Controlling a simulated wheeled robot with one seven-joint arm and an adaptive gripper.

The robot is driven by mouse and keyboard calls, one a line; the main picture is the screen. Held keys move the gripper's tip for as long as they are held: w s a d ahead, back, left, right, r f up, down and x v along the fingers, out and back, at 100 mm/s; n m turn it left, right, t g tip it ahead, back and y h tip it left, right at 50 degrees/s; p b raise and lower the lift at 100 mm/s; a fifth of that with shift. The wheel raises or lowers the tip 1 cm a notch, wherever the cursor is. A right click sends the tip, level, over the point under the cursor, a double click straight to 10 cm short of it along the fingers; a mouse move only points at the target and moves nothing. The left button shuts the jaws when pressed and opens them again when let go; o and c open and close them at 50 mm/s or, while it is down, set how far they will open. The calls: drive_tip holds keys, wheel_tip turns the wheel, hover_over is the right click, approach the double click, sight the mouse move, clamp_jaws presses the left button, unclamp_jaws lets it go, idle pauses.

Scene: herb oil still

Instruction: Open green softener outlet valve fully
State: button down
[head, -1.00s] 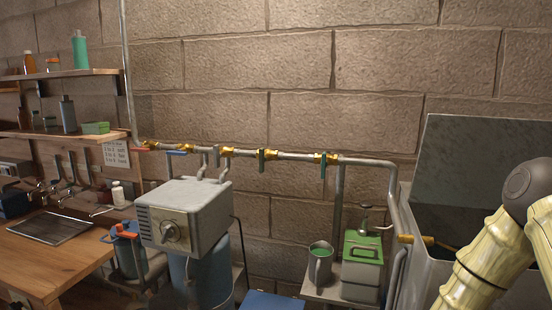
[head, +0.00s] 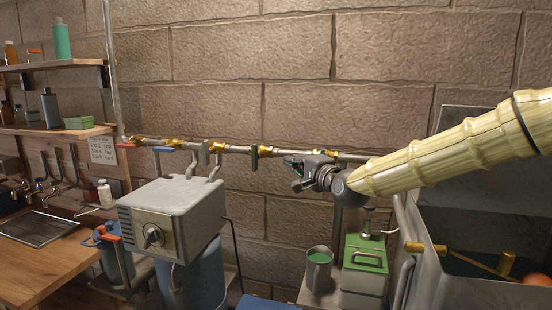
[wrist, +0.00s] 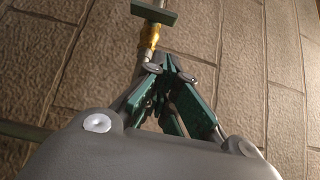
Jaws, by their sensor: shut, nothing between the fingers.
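A green valve lever (head: 254,157) hangs down across the grey wall pipe, on a brass fitting. In the wrist view, a green lever (wrist: 154,13) lies crosswise to the pipe above a brass body (wrist: 150,38), just beyond my fingertips; it is probably the same one. My gripper (head: 288,160) points left along the pipe, to the right of that lever and apart from it. Its green fingers (wrist: 166,62) are shut and empty. The second green lever further right is hidden behind my gripper. No label shows which green lever is the softener outlet.
Along the pipe to the left are a grey lever (head: 206,152), a blue lever (head: 164,149) and a red lever (head: 132,140). Below stand a grey control box (head: 172,205), a mug (head: 319,270) and a green-lidded container (head: 366,262). The wall above the pipe is clear.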

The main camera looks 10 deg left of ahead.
sight(255, 158)
drive_tip(key=p+x, duration=0.1)
drive_tip(key=x, duration=0.3)
drive_tip(key=s+a+p+x, duration=0.1)
drive_tip(key=p+x, duration=0.1)
drive_tip(key=x, duration=0.2)
drive_tip(key=p+x, duration=0.2)
drive_tip(key=x, duration=0.2)
drive_tip(key=shift+s+a, duration=0.3)
drive_tip(key=shift+a, duration=0.1)
drive_tip(key=shift+a+f+p, duration=0.1)
drive_tip(key=shift+a+p, duration=0.2)
drive_tip(key=shift+p, duration=0.05)
